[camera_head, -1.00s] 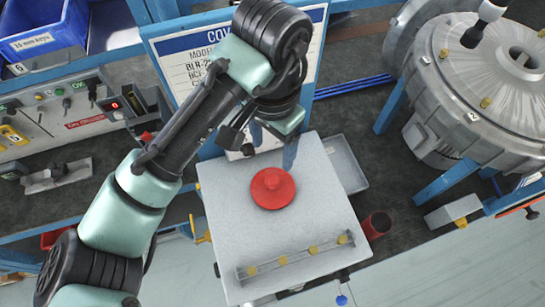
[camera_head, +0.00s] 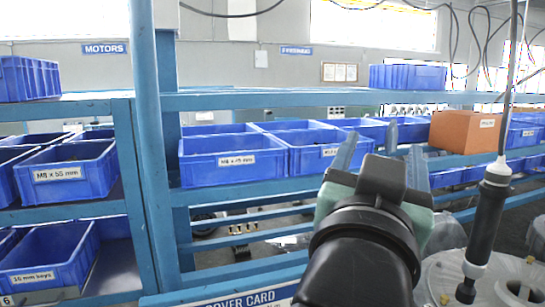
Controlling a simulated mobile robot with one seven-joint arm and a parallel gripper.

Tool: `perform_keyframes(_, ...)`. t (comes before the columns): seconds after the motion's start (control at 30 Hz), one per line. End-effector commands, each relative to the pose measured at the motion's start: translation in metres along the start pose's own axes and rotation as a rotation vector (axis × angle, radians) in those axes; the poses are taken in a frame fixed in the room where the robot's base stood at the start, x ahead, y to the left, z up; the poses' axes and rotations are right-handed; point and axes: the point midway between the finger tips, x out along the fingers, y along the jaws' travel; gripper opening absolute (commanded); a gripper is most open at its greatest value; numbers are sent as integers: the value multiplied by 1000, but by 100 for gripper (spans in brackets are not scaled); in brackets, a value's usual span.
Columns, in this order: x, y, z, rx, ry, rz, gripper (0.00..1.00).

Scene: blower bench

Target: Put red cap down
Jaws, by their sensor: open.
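The red cap is not in view at this moment. The light grey plate where it lay a second ago is also out of view. My gripper (camera_head: 383,150) is raised in front of the shelf bins, seen from behind.
A blue rack (camera_head: 200,103) with several blue bins (camera_head: 232,160) fills the view. A cardboard box (camera_head: 466,131) sits at right. A hanging black tool (camera_head: 487,222) and a grey round housing (camera_head: 505,277) are at lower right. The cover card (camera_head: 245,298) shows at the bottom edge.

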Motion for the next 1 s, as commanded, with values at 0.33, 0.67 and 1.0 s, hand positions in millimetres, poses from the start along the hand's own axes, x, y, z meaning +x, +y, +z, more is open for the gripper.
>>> perform_keyframes(0.33,-105,-79,-110,64,522,-392,72)
perform_keyframes(0.67,-112,-83,-114,76,546,-416,72)
perform_keyframes(1.0,-123,-77,-66,80,544,-420,72)
